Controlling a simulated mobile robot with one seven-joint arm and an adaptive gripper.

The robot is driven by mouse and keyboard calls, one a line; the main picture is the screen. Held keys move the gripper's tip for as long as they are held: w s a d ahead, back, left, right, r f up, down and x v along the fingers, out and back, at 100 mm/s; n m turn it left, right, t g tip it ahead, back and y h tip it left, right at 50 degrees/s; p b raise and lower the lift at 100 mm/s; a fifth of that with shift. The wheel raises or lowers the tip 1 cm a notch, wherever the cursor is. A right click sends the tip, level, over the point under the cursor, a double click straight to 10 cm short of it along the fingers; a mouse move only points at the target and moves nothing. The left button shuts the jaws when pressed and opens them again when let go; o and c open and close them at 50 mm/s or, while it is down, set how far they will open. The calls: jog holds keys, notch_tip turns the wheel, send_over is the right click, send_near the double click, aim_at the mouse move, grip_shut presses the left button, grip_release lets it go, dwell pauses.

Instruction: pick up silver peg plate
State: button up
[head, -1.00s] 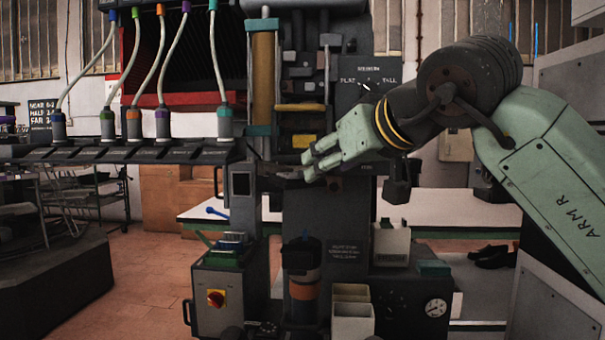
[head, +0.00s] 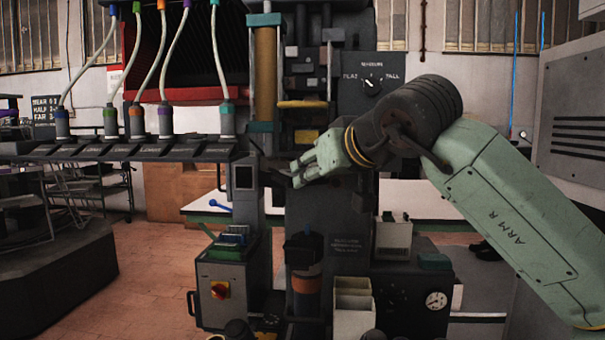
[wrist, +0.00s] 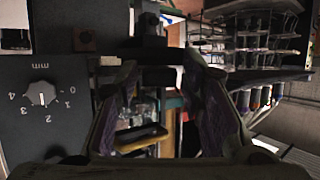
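I cannot make out a silver peg plate for certain in either view. My gripper (head: 296,172) is pale green and sits at the front of the tall dark press (head: 335,215), near its middle height. In the wrist view its two fingers (wrist: 163,85) stand apart with a gap between them. I see nothing held in that gap; the background shows through. A small dark flat part (head: 276,171) lies just left of the fingertips in the head view, too dark to identify.
A dark shelf (head: 130,150) with several capped hoses spans the left. A white bin (head: 353,310), a white container (head: 393,238) and a gauge (head: 436,300) are low at the press. A dial panel (head: 371,84) is above my arm.

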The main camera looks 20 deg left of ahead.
grip_shut()
jog(key=shift+r, duration=0.1)
dwell(0.5)
